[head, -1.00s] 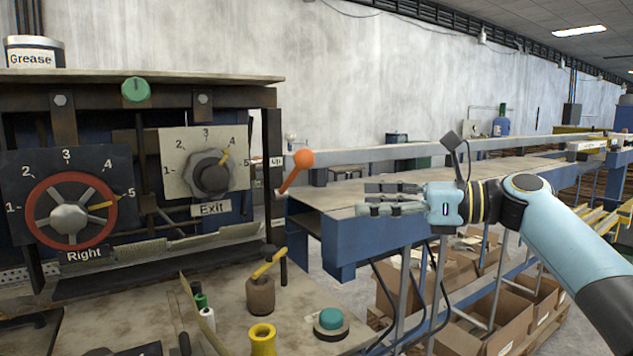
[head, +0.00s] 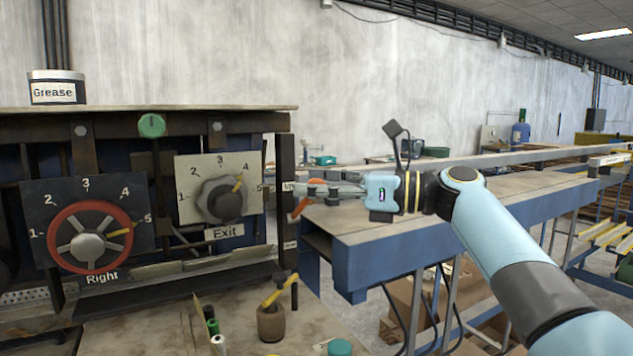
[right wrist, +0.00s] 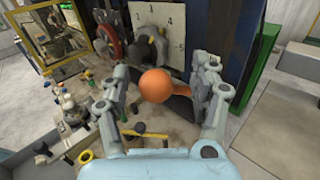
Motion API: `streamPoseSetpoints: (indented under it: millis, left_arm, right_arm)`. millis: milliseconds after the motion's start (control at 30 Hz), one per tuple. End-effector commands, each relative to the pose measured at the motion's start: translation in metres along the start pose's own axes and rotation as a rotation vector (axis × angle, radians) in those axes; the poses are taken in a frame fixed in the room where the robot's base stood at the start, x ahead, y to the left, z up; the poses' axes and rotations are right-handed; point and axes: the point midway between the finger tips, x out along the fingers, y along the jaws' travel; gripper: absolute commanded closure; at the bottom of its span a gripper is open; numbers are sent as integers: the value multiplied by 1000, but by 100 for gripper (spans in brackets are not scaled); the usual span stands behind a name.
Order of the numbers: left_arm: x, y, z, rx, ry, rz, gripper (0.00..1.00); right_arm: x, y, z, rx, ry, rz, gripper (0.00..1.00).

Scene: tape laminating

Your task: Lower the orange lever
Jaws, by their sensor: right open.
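The orange lever (head: 302,206) is at the right edge of the machine, next to the partly hidden "Up" label. In the head view my right gripper (head: 310,188) reaches it from the right, and its fingers cover part of the lever. In the right wrist view the lever's round orange knob (right wrist: 155,86) sits between the two open fingers of the right gripper (right wrist: 165,100). I see a gap on each side of the knob there. My left gripper is in neither view.
The "Exit" dial (head: 226,205) and the red-rimmed "Right" dial (head: 88,240) are on the machine left of the lever. A blue-sided bench (head: 420,215) stands below my right arm. A yellow-handled pot (head: 271,322) and several small items stand on the front tabletop.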

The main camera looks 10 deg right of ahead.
Motion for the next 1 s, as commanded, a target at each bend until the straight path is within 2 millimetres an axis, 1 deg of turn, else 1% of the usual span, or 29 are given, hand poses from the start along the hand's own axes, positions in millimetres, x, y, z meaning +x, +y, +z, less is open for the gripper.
streamPoseSetpoints:
  millis: [200, 233, 600, 700, 1000]
  left_arm:
    - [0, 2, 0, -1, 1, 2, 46]
    - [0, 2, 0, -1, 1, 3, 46]
    - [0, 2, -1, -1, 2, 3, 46]
    - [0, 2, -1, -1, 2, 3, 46]
    - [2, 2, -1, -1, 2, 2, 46]
  right_arm:
    - [0, 0, 0, 0, 0, -1, 37]
    - [0, 0, 0, 0, 0, -1, 40]
    - [0, 0, -1, 1, 0, 0, 88]
    - [0, 0, -1, 2, 1, 0, 100]
    - [0, 1, -4, 1, -4, 2, 100]
